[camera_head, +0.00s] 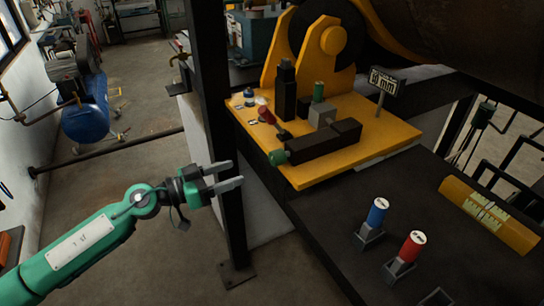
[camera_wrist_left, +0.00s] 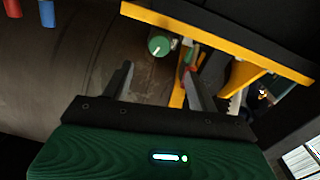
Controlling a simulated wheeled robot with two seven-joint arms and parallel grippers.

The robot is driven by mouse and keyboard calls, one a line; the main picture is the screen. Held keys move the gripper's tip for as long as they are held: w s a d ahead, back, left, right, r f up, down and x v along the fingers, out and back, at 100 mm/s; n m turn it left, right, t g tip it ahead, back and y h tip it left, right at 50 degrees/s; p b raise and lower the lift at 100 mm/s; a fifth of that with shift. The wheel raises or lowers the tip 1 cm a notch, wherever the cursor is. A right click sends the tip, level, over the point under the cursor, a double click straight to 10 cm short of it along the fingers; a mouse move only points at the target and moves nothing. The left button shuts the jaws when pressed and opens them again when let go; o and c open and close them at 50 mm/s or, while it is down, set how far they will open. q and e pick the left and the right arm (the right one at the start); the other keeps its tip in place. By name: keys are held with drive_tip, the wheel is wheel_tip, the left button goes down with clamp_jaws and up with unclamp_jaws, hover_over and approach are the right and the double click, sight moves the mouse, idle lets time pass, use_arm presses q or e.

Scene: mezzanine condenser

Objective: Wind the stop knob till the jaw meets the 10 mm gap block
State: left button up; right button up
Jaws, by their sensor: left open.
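The stop knob (camera_head: 278,157) is a green cylinder on the left end of a black slide (camera_head: 325,142) on the yellow base plate (camera_head: 320,172). In the left wrist view the knob (camera_wrist_left: 160,43) shows its round face with a white mark, beyond the fingertips. A grey block with a green handle (camera_head: 319,91) stands behind the slide, near a black upright (camera_head: 287,92). I cannot tell whether the jaw touches it. A small sign (camera_head: 384,80) seems to read 10 mm. My left gripper (camera_head: 238,173) is open and empty, left of the knob and apart from it.
Blue-handled (camera_head: 377,211) and red-handled (camera_head: 411,246) pieces stand in holders on the dark bench. A yellow labelled piece (camera_head: 489,215) lies at right. A red-handled lever (camera_head: 267,115) is near the knob. A dark post (camera_head: 211,80) rises behind my left gripper.

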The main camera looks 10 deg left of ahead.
sight(271, 159)
use_arm(q)
drive_tip(key=p+x, duration=0.3)
drive_tip(key=x, duration=0.7)
drive_tip(key=shift+w+d, duration=0.2)
drive_tip(key=shift+d, duration=0.15)
drive_tip(key=shift+w+d+p, duration=0.35)
drive_tip(key=shift+d, duration=0.2)
drive_tip(key=shift+c, duration=0.2)
drive_tip(key=c, duration=0.9)
drive_tip(key=shift+c, duration=0.2)
